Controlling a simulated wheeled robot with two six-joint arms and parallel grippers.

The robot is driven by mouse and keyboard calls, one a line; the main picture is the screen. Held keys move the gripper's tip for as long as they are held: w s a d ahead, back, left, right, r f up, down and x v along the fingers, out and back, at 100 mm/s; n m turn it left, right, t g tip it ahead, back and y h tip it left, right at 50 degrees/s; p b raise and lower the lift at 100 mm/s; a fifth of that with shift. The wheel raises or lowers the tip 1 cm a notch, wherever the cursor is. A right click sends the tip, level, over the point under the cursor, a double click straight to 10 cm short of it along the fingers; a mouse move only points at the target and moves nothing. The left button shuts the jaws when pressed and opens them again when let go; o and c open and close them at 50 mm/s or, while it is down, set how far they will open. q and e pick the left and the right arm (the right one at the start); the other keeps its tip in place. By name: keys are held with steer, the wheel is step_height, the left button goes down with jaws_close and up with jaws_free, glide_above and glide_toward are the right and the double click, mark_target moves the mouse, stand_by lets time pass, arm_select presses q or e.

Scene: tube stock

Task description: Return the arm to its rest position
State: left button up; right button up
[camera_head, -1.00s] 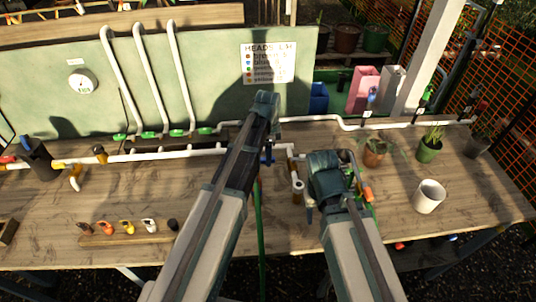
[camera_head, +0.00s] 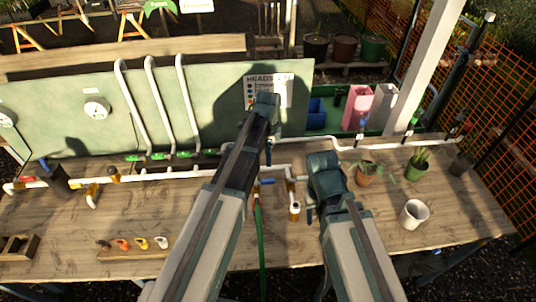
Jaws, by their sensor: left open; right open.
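My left arm reaches up the middle of the head view, its wrist end with the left gripper (camera_head: 264,106) in front of the green panel's printed sign. My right arm comes in from the bottom right, its wrist end with the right gripper (camera_head: 322,172) over the bench's back half. Both grippers are open; their fingers are largely hidden behind my own links, and I see nothing held. The wooden bench (camera_head: 130,218) lies below both arms. A white pipe run (camera_head: 190,174) crosses it, with a brown-and-white fitting (camera_head: 294,211) between the arms.
A white cup (camera_head: 414,213) and potted plants (camera_head: 417,166) stand on the right. A wooden strip (camera_head: 135,254) with several coloured fittings lies front left. A green hose (camera_head: 261,240) hangs between the arms. The green panel (camera_head: 60,110) stands behind. The bench's front right is mostly clear.

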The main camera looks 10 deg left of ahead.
arm_select(q)
steer(key=shift+r, duration=0.1)
stand_by(0.4)
steer(key=s+d+f+n+b, duration=0.2)
steer(key=s+f+n+b, duration=0.1)
steer(key=s, duration=0.4)
steer(key=s+d+f+n+b, duration=0.2)
steer(key=s+f+n+b, duration=0.2)
steer(key=s, duration=0.3)
steer(key=s+d+f+n+y+b, duration=0.1)
steer(key=s+d+f+n+b, duration=0.1)
steer(key=s+f+n+b, duration=0.2)
steer(key=s+f+b, duration=0.1)
steer(key=s, duration=0.2)
steer(key=shift+d, duration=0.3)
